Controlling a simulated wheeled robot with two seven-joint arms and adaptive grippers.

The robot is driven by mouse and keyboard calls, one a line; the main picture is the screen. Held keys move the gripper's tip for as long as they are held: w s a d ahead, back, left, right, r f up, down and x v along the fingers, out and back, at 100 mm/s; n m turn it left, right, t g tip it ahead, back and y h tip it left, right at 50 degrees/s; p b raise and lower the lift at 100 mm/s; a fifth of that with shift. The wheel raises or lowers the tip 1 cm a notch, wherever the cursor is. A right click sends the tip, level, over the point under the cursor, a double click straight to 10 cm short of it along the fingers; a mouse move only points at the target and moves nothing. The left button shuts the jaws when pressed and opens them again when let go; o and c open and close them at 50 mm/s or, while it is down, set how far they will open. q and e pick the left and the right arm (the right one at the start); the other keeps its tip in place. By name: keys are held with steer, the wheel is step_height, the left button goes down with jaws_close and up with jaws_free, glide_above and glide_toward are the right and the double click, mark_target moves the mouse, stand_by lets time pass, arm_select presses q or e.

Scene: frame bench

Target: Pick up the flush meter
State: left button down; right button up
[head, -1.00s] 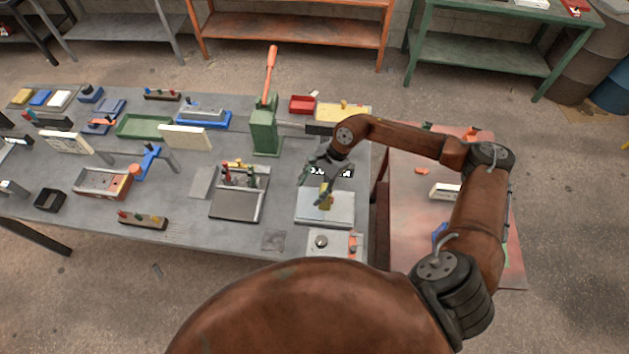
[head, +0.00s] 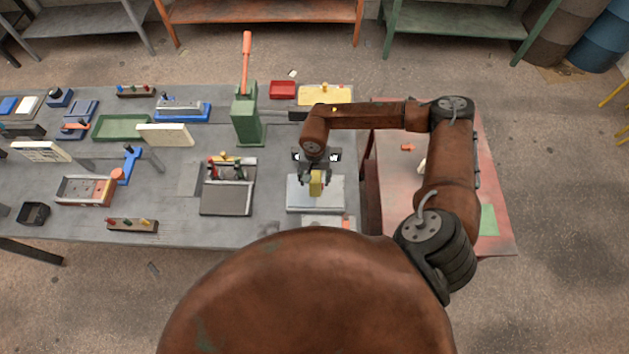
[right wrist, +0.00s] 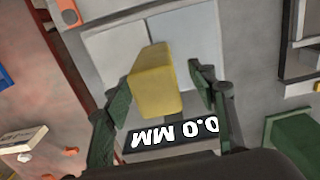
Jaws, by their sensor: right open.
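The flush meter appears as a yellow block (head: 317,184) standing over a pale two-part plate (head: 298,198) near the right end of the grey bench. A black readout showing "0.0 MM" is beside it, upside down in the right wrist view. My right gripper (head: 316,178) is open above the plate, pointing down. In the right wrist view the yellow block (right wrist: 153,82) lies between the two spread green fingers of the right gripper (right wrist: 160,82). A gap shows at the right finger; contact at the left finger cannot be told. My left gripper is not in view.
A dark tray fixture (head: 226,198) with small upright handles stands left of the plate. A green lever press (head: 246,118) and a red bin (head: 282,90) are behind. A reddish table (head: 388,215) adjoins on the right. A small patch of bench between fixture and plate is clear.

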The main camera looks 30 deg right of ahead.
steer(key=shift+s, duration=0.4)
steer(key=shift+w+f, duration=0.1)
steer(key=shift+w, duration=0.2)
steer(key=c, duration=0.3)
steer(key=shift+s, duration=0.2)
steer(key=c, duration=0.7)
jaws_close()
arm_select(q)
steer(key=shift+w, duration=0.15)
arm_select(e)
steer(key=shift+w, duration=0.1)
